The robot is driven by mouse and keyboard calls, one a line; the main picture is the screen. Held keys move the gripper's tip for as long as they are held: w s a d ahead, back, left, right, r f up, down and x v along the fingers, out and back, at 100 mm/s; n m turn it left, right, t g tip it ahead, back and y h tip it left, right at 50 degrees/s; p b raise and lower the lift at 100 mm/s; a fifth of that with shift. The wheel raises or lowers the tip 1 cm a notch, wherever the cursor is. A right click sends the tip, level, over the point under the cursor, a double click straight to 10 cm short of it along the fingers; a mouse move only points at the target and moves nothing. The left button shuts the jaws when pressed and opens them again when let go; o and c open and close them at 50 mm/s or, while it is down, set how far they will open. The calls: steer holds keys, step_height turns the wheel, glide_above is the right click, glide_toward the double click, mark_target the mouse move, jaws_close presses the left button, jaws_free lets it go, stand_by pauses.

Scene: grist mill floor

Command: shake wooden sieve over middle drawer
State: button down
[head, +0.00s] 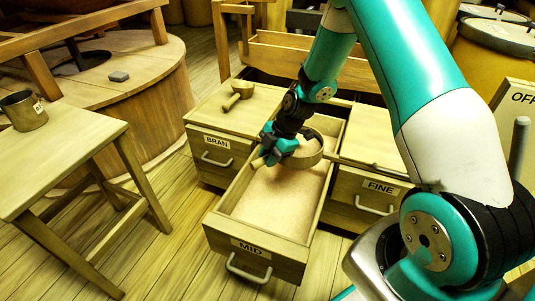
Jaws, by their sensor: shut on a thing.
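The middle drawer (256,245), labelled MID, is pulled out and holds a pale, fine material across its bottom. My gripper (272,154) is above the back part of this drawer and is shut on the wooden sieve (309,151). The sieve is round, with a wooden rim, and is held over the drawer. My gripper and wrist hide part of its left side. I cannot see clearly what is inside the sieve.
Closed drawers labelled BRAN (216,158) and FINE (371,203) flank the middle one. A wooden scoop (238,94) lies on the left cabinet top. A metal mug (23,111) stands on a wooden table (60,150) at left. Barrels stand at the upper right.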

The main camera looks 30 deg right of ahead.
stand_by(0.7)
steer(key=shift+w+r+p, duration=0.1)
steer(key=shift+w+p, duration=0.25)
steer(key=shift+p, duration=0.1)
steer(key=shift+s, duration=0.35)
steer(key=shift+w, duration=0.15)
